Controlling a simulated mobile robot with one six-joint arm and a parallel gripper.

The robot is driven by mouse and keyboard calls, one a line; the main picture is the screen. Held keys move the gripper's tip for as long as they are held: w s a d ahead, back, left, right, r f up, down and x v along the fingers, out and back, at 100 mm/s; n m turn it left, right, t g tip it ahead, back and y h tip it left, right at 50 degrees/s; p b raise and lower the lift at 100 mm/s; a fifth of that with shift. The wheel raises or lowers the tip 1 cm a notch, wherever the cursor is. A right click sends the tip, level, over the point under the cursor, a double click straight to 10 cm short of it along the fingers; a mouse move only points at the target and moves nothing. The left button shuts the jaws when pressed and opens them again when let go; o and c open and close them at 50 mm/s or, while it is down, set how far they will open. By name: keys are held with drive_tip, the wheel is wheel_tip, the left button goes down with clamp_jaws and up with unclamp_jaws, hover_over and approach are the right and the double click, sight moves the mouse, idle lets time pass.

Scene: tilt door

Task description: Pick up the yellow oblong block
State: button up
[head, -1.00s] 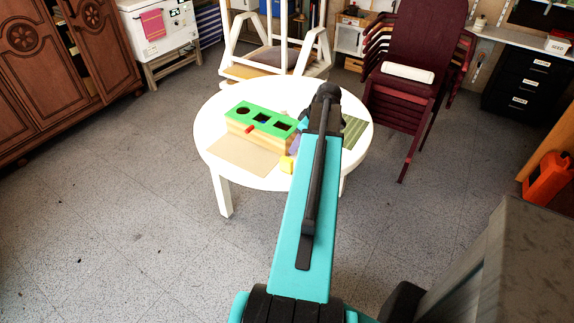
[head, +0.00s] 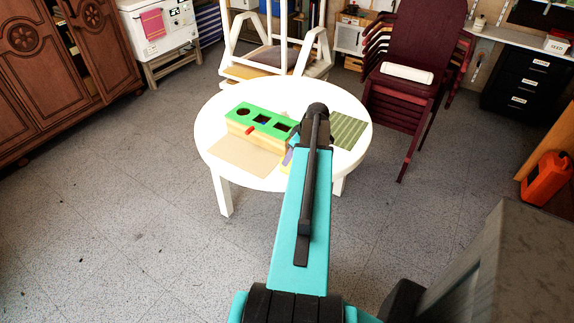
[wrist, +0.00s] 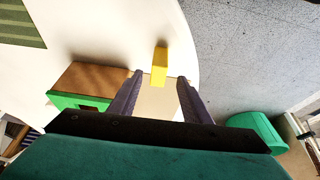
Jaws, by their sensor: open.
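The yellow oblong block (wrist: 159,65) stands out in the wrist view, on the white table just ahead of the gap between my fingertips. In the head view, only a sliver of the yellow block (head: 286,168) shows beside my arm. My gripper (wrist: 160,76) is open, with one purple finger on each side of the gap and nothing held. The near end of the block appears between the fingertips; I cannot tell whether they touch it. In the head view my arm hides most of the gripper.
A wooden box with a green holed lid (head: 243,116) stands on the round white table (head: 212,105), close to my gripper. A beige mat (head: 243,158) lies in front of it. A green striped mat (head: 348,131) lies at the right. Stacked chairs (head: 407,100) stand behind the table.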

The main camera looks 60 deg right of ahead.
drive_tip(key=shift+w+f, duration=0.2)
drive_tip(key=shift+f, duration=0.3)
drive_tip(key=shift+f, duration=0.1)
drive_tip(key=shift+p+x, duration=1.35)
drive_tip(key=shift+x, duration=1.15)
drive_tip(key=shift+d, duration=0.1)
clamp_jaws()
drive_tip(key=shift+r, duration=0.2)
drive_tip(key=shift+r+b, duration=1)
drive_tip(key=shift+r, duration=0.45)
drive_tip(key=s+d+b, duration=0.1)
drive_tip(key=s+d, duration=0.2)
drive_tip(key=s, duration=0.1)
drive_tip(key=s+d+r+b, duration=0.1)
drive_tip(key=s+d+b, duration=0.1)
drive_tip(key=s, duration=0.3)
drive_tip(key=s+d+b, duration=0.1)
drive_tip(key=s+d, duration=0.2)
drive_tip(key=s, duration=0.1)
drive_tip(key=shift+s+d+r+b, duration=0.25)
drive_tip(key=shift+d+r+b, duration=0.05)
drive_tip(key=shift+r, duration=0.1)
